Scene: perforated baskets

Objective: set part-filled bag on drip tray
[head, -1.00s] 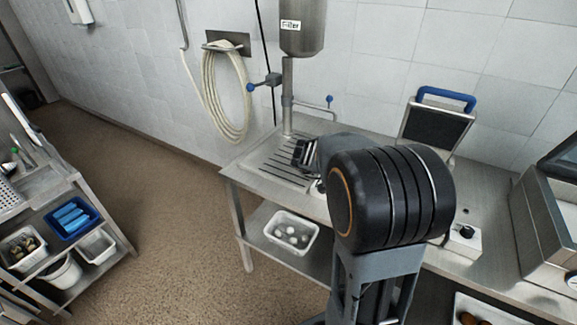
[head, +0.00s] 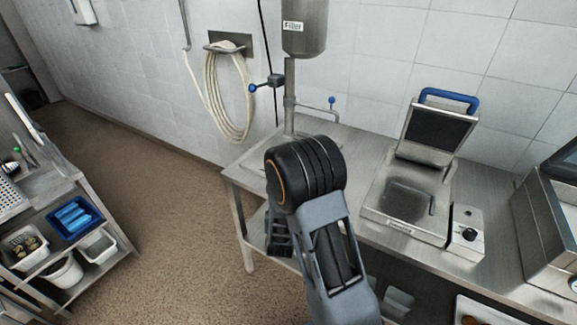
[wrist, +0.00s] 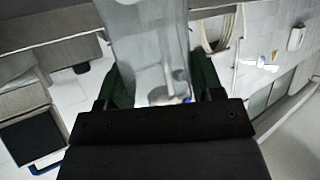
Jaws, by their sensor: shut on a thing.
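My gripper (head: 279,240) is in front of the steel bench, low against its front edge in the head view. In the wrist view its dark green fingers (wrist: 164,82) are shut on a clear, see-through bag (wrist: 150,45), which extends away between them. How full the bag is cannot be told. The bag does not show in the head view. The drip tray (head: 256,160) lies at the left end of the bench under the filler (head: 304,30). My arm hides most of it.
A sealer-like machine with a blue handle (head: 449,97) stands open on the bench, right of my arm. A coiled hose (head: 228,95) hangs on the wall. A steel rack (head: 75,225) with bins stands at the left. The floor (head: 180,240) between is clear.

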